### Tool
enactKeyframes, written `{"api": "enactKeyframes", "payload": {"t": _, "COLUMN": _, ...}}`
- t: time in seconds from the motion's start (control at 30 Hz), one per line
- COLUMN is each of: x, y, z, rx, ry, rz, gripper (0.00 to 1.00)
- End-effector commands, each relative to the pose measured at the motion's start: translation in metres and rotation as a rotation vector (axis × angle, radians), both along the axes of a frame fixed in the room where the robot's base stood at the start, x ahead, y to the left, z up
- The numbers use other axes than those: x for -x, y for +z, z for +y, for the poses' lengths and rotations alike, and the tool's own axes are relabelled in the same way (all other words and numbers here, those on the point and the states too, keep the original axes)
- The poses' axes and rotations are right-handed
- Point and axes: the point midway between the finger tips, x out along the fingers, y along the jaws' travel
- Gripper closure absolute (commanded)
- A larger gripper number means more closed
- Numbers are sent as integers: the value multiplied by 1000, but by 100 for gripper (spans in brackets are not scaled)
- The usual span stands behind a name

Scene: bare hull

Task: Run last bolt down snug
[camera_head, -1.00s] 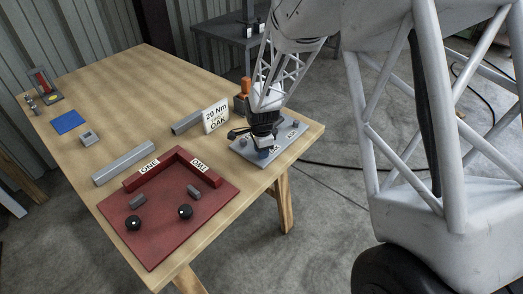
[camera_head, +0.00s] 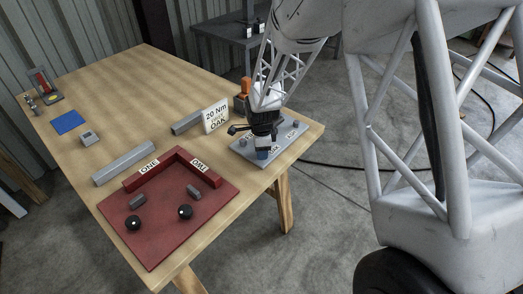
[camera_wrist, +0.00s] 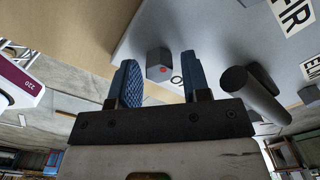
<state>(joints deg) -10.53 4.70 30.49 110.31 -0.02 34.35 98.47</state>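A grey plate (camera_head: 282,153) lies at the table's right corner, with white labels, one reading FIR in the wrist view (camera_wrist: 294,14). My gripper (camera_head: 262,155) is over the plate's near side, pointing down. In the wrist view my gripper (camera_wrist: 158,72) shows two blue finger pads standing apart, with nothing clamped between them. A dark bolt head (camera_wrist: 158,60) with a red mark shows on the plate beyond the gap between the pads, apart from both. A dark cylinder (camera_wrist: 254,95) stands right of the pads. Other bolts (camera_head: 294,124) on the plate are small and partly hidden by the gripper.
A sign (camera_head: 215,116) reading 20 Nm and OAK stands left of the plate. An orange tool (camera_head: 245,87) is behind it. A red tray (camera_head: 160,240) with black knobs and grey blocks lies front left. Grey bars (camera_head: 124,163) lie on the table; its far middle is clear.

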Motion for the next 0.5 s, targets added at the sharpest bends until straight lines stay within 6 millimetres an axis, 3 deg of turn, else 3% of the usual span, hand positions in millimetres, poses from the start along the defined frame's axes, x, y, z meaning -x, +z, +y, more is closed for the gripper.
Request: {"api": "enactKeyframes", "payload": {"t": 0.5, "x": 1, "y": 5, "z": 0, "rx": 0, "ry": 1, "rz": 2, "gripper": 46}}
